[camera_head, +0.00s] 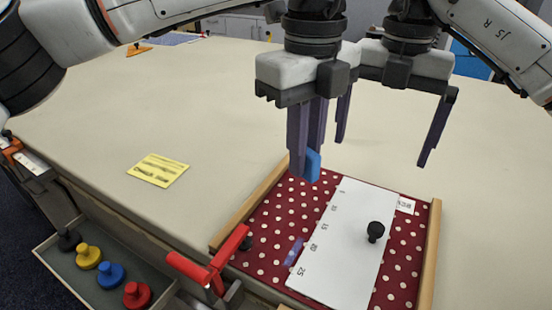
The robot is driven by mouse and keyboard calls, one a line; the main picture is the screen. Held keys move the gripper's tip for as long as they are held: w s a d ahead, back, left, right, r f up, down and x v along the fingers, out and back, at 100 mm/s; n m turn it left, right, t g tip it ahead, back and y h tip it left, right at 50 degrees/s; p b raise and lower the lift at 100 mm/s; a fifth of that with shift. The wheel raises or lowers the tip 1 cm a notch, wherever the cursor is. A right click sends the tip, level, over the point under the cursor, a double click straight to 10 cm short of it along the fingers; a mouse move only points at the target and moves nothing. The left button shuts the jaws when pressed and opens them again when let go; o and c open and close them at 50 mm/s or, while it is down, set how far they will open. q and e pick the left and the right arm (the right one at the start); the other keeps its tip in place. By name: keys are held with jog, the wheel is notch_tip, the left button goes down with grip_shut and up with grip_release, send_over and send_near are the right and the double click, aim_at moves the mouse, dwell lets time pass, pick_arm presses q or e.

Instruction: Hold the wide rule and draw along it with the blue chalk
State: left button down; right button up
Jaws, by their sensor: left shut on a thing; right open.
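The wide rule (333,258) is a white plate with numbers along its left edge and a black knob (376,231) on it. It lies on red cloth with white dots (268,222). My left gripper (306,165) is shut on the blue chalk (313,166), near the rule's far left corner; whether the chalk touches the cloth I cannot tell. A short blue-violet streak (293,251) shows on the cloth beside the rule's left edge. My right gripper (383,150) is open and empty, above and beyond the rule.
Wooden strips (434,255) edge the cloth left and right. A red-handled clamp (212,268) stands at the near left corner, a dark knob (246,242) beside it. A yellow card (158,169) lies left. A tray (60,262) holds several coloured knobs.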

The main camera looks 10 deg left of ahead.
aim_at(364, 202)
pick_arm(q)
jog(key=shift+d+r+n, duration=0.3)
jog(key=shift+d+n, duration=0.35)
jog(key=shift+n, duration=0.55)
pick_arm(e)
notch_tip(364, 202, down, 12)
jog(key=shift+f, duration=0.1)
jog(key=c, duration=1)
